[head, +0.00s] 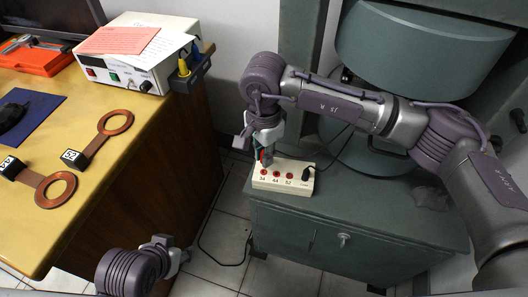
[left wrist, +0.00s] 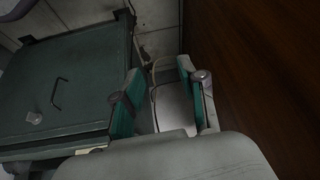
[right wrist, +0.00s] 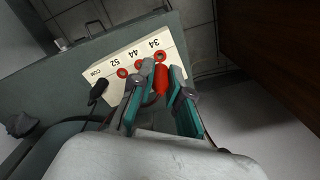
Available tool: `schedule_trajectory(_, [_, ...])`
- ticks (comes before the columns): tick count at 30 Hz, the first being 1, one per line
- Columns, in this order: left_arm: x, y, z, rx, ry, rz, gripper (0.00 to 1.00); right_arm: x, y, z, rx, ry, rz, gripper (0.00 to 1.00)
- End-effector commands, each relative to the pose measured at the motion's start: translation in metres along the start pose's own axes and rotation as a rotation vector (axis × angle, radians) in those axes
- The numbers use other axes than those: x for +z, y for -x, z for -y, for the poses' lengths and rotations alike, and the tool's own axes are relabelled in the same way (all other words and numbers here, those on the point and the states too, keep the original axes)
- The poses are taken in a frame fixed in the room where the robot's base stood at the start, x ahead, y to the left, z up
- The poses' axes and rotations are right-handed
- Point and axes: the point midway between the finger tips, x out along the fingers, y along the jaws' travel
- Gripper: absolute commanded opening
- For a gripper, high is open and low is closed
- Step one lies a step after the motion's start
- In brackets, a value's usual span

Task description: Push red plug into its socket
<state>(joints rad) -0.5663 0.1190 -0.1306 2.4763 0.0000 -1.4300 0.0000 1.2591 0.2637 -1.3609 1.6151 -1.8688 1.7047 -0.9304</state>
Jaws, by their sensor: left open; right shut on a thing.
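The white socket box (head: 284,184) has a row of red sockets labelled 34, 44 and 52; its labelled face also shows in the right wrist view (right wrist: 120,59). My right gripper (head: 266,158) is over the box's left end. It is shut on the red plug (right wrist: 161,82), which is close to socket 34 (right wrist: 160,56). The fingers hide part of the plug, and I cannot tell whether its tip is in a socket. My left gripper (left wrist: 158,95) is open and empty, low beside the wooden desk; it also shows in the head view (head: 176,254).
The box stands on a green cabinet (head: 350,215) near its left edge. A black plug (head: 307,173) sits at the box's COM end. The desk (head: 60,200) carries a power supply (head: 140,58), copper rings and a blue mat. A cable lies on the floor between.

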Motion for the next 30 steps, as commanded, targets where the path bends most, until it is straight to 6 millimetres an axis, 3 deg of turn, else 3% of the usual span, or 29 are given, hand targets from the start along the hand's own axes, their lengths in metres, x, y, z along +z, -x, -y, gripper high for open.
schedule_trajectory(15, [-0.04,-0.01,-0.006,0.011,-0.006,-0.205,0.41,0.0,-0.016,0.0,0.0,0.0,0.0,0.0])
schedule_trajectory(30, [-0.044,-0.01,-0.006,0.012,-0.006,-0.223,0.41,0.0,-0.017,0.0,0.0,0.0,0.0,0.0])
